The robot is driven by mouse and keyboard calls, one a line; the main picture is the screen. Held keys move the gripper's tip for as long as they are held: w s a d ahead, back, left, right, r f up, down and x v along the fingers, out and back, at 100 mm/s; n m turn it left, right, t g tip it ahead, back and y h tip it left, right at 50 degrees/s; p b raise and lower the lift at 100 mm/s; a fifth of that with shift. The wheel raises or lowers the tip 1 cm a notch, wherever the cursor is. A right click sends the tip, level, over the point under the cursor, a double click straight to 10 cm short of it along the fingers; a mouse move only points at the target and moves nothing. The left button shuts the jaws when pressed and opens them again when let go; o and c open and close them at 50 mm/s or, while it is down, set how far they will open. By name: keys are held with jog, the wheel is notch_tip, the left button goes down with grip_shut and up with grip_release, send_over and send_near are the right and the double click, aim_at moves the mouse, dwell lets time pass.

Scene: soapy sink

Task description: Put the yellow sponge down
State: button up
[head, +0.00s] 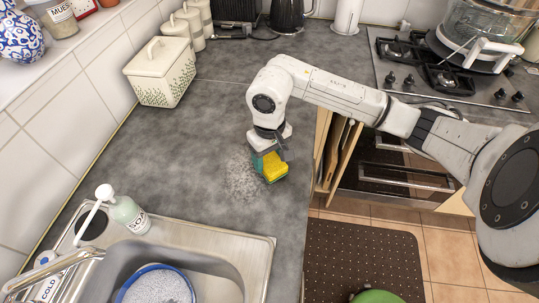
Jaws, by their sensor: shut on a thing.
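The yellow sponge (274,167) is in the middle of the head view, with a green-blue side facing left. My gripper (268,153) points down from above and is shut on the sponge. The sponge is at or just above the grey countertop (200,110), near its right edge; I cannot tell whether it touches. A pale speckled patch, like suds or crumbs, lies on the counter just left of the sponge. The fingertips are partly hidden by the sponge and the wrist.
The metal sink (262,252) at lower left holds a blue-rimmed bowl of suds (158,286). A soap bottle (130,215) stands by the tap. A cream bread box (160,72), canisters, kettle (288,15) and toaster stand at the back.

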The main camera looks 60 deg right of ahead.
aim_at(269, 160)
jog(key=shift+f, duration=0.2)
jog(key=o, duration=0.9)
jog(key=shift+r, duration=0.1)
jog(key=shift+o, duration=0.2)
jog(key=shift+r, duration=0.1)
jog(key=shift+r, duration=0.5)
notch_tip(269, 160, up, 11)
jog(key=b, duration=0.3)
jog(key=shift+r, duration=0.1)
